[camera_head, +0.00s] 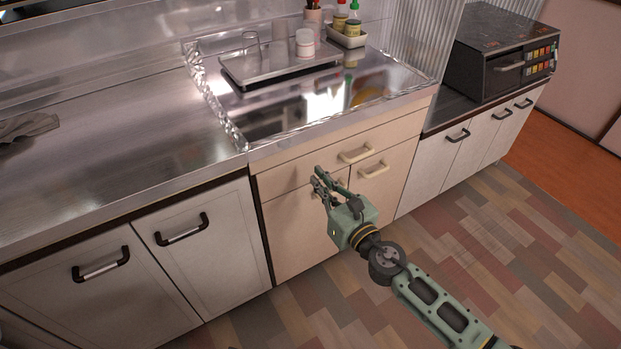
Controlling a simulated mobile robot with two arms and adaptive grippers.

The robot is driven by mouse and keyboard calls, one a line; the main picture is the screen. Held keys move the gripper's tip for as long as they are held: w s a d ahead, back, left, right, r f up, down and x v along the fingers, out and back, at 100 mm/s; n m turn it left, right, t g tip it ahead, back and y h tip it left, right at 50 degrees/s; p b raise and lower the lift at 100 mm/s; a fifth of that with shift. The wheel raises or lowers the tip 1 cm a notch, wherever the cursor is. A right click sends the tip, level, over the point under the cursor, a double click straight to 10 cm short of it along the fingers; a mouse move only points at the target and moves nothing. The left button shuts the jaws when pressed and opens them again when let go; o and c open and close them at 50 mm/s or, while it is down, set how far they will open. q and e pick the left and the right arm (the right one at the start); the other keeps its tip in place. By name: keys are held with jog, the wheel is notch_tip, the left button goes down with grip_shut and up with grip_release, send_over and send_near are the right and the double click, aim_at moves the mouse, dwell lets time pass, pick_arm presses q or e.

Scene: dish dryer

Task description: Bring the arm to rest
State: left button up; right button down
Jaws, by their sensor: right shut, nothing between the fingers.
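My right arm comes in from the lower right of the head view. Its green right gripper (322,182) is shut and empty. It hangs in front of the beige cabinet (290,235) under the counter, just left of and below the drawer handle (356,155). I cannot tell whether the fingers touch the cabinet front. My left gripper is not in view.
A metal tray (240,75) with a glass and a white jar (305,42) sits on the steel counter (110,120). A dark toaster oven (500,55) stands at the right. White cabinets (200,260) flank the beige one. The wooden floor (470,250) is clear.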

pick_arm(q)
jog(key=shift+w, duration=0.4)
pick_arm(e)
jog(key=v, duration=0.7)
jog(key=shift+w+d+f, duration=0.2)
jog(key=shift+w+d, duration=0.05)
